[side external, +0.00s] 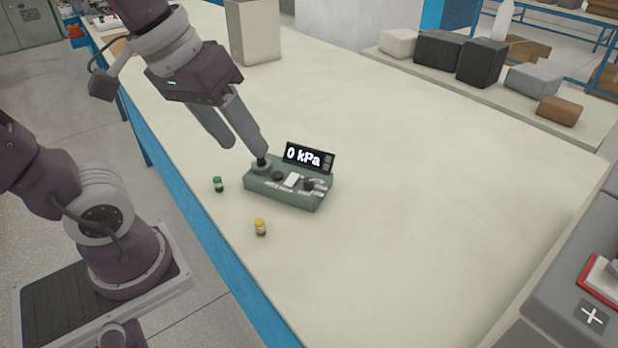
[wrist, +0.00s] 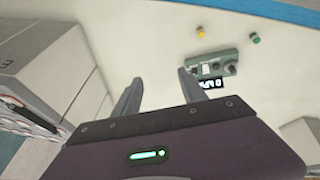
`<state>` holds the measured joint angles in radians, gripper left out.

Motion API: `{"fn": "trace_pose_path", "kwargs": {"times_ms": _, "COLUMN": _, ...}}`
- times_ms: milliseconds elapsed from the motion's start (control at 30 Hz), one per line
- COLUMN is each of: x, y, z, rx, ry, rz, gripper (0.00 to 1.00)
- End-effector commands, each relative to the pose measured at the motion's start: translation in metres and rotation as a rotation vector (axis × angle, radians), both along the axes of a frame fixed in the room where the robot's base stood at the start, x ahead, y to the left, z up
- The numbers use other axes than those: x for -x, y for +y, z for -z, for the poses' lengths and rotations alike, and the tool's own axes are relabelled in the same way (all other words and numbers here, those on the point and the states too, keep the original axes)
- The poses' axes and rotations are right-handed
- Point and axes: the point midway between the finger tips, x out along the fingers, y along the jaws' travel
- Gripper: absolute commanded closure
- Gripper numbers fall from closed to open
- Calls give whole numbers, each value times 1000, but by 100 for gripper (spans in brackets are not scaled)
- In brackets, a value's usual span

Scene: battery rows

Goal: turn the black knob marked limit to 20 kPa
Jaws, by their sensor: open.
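A green control box (side external: 281,195) sits on the table with a black display (side external: 308,158) reading "0 kPa" at its back edge. Dark knobs show on its top: one at the left end (side external: 261,162), one near the middle (side external: 278,176) and one at the right (side external: 309,184). Their labels are too small to read, so I cannot tell which is marked limit. My gripper (side external: 244,149) is open and empty; one fingertip appears close to the left-end knob, partly hiding it. In the wrist view, the box (wrist: 209,67) lies beyond the right finger, not between the fingers (wrist: 160,75).
A pale block (side external: 253,32) stands farther back. The table right of the box is clear. Several boxes sit on a shelf (side external: 395,60) at the back right.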

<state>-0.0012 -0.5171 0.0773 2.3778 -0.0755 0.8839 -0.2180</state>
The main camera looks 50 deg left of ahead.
Motion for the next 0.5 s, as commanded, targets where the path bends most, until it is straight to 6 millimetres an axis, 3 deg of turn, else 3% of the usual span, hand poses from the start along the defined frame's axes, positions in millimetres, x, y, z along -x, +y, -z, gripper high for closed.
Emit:
{"fn": "trace_pose_path", "kwargs": {"times_ms": 33, "x": -29, "y": 5, "z": 3, "rx": 83, "ry": 65, "rz": -147, "gripper": 50}}
{"fn": "trace_pose_path", "kwargs": {"times_ms": 167, "x": -110, "y": 32, "z": 30, "rx": 267, "ry": 219, "rz": -631, "gripper": 50}}
{"fn": "trace_pose_path", "kwargs": {"times_ms": 300, "x": -186, "y": 79, "z": 100, "rx": 350, "ry": 336, "rz": -1180, "gripper": 50}}
{"fn": "trace_pose_path", "kwargs": {"times_ms": 400, "x": -217, "y": 112, "z": 154, "rx": 348, "ry": 360, "rz": -1494, "gripper": 50}}
{"fn": "trace_pose_path", "kwargs": {"times_ms": 500, "x": -231, "y": 134, "z": 193, "rx": 332, "ry": 355, "rz": -1694, "gripper": 50}}
